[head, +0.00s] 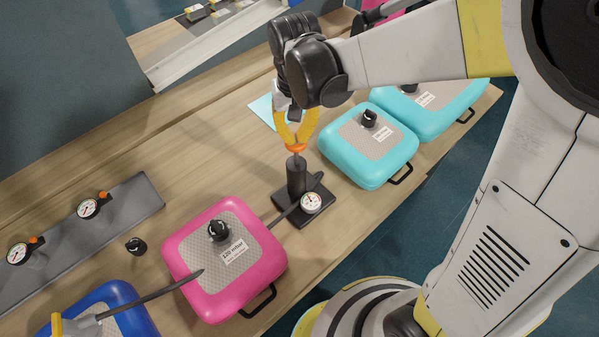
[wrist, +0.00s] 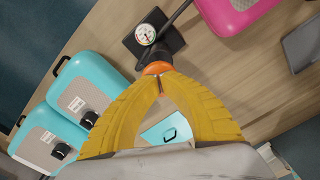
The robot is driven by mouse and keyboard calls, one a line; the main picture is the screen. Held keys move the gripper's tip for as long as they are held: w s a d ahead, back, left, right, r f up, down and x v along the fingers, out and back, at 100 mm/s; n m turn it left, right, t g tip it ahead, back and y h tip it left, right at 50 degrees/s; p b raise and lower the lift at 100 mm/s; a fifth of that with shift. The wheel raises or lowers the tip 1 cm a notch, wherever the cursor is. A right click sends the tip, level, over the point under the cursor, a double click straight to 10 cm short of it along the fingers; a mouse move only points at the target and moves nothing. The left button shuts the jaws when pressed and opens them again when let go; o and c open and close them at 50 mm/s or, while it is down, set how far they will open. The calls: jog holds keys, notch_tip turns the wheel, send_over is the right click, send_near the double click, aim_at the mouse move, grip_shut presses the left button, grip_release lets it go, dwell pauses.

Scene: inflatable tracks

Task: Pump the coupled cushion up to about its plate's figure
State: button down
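A dark hand pump (head: 296,178) stands upright on a square black base, with a round white gauge (head: 311,202) and an orange handle (head: 295,147) on top. My gripper (head: 296,140) has yellow fingers closing from above on the orange handle; the wrist view (wrist: 160,76) shows the tips nearly meeting there. The gauge in the wrist view (wrist: 144,34) is too small to read exactly.
Two turquoise cushions (head: 344,164) (head: 464,102) lie right of the pump. A blue cushion (head: 120,293) is at lower left, beneath a dark pointed bar (head: 150,296). A grey strip (head: 60,248) with two gauges lies at left. A small black cap (head: 136,246) stands on the wooden bench.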

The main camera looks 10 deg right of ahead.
jog(key=shift+f+b, duration=0.7)
jog(key=shift+f, duration=0.3)
jog(key=shift+r+p, duration=2.25)
jog(key=shift+r, duration=0.8)
notch_tip(320, 180, up, 5)
jog(key=p, duration=0.3)
jog(key=shift+p, duration=0.3)
jog(key=s+d+f+t+b, duration=0.7)
jog(key=s+d+f+b, duration=0.3)
jog(key=b, duration=0.9)
jog(key=d+f, duration=0.1)
jog(key=d, duration=0.2)
jog(key=shift+s+d+f+m, duration=0.15)
jog(key=shift+s+d+m, duration=0.1)
jog(key=shift+s+m, duration=0.15)
